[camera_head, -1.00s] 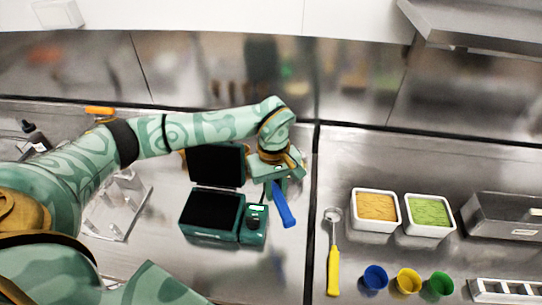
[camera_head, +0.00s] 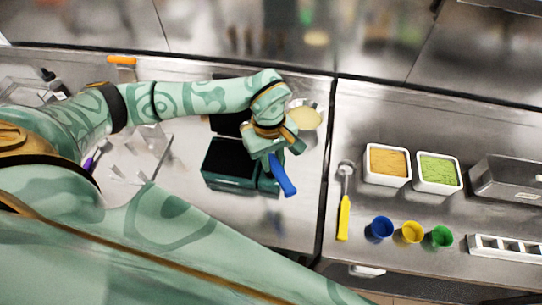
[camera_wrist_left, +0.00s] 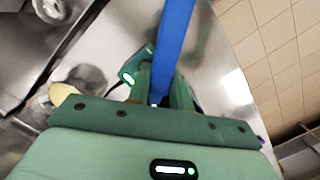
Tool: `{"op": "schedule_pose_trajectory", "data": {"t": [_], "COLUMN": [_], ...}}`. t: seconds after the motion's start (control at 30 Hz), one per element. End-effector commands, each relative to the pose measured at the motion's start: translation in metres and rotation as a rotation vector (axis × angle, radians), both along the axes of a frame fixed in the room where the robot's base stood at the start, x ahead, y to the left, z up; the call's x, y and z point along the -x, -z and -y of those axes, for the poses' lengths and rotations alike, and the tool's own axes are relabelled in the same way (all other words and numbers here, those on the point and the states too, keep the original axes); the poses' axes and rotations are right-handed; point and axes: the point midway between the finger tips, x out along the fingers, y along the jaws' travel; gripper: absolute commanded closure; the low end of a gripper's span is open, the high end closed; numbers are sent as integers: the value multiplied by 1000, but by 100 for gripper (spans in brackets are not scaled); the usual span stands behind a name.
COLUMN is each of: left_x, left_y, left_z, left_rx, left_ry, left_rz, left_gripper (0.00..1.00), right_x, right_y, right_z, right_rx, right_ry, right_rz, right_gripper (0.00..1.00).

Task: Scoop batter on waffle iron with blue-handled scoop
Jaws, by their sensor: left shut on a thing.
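My left gripper (camera_head: 274,158) is shut on the blue-handled scoop (camera_head: 283,178); the blue handle slants down and right from the jaws. The handle also shows in the left wrist view (camera_wrist_left: 175,35), rising from the fingers (camera_wrist_left: 160,88). The scoop's bowl end is hidden in both views. The waffle iron (camera_head: 228,163) stands open just left of the gripper, its dark lower plate looking bare. The arm hides part of its lid and control box. A round bowl of pale batter (camera_head: 306,118) sits behind and right of the gripper. My right gripper is not in view.
A yellow-handled scoop (camera_head: 344,215) lies to the right, beside tubs of orange (camera_head: 387,163) and green (camera_head: 437,172) food. Blue (camera_head: 379,229), yellow (camera_head: 409,233) and green (camera_head: 439,237) cups stand in front. A clear rack (camera_head: 135,165) is at left. Counter in front of the iron is clear.

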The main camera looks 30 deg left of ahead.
Motion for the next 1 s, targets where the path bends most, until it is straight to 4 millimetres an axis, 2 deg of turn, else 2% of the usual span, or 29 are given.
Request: {"op": "schedule_pose_trajectory", "data": {"t": [0.3,0.43,0.63,0.83,1.0], "left_x": [-37,-46,-50,-50,-46], "left_y": [0,2,11,34,15], "left_z": [-20,-27,-30,-30,-40], "left_rx": [-4,-6,-6,-6,157], "left_ry": [-647,-830,-914,-911,-912], "left_rz": [2,2,3,0,-25], "left_gripper": [100,100,100,100,100], "right_x": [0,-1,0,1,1], "right_y": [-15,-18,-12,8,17], "right_z": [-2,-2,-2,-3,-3], "right_rx": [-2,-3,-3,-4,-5], "right_ry": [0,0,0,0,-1], "right_rz": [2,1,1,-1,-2], "right_gripper": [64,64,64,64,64]}}
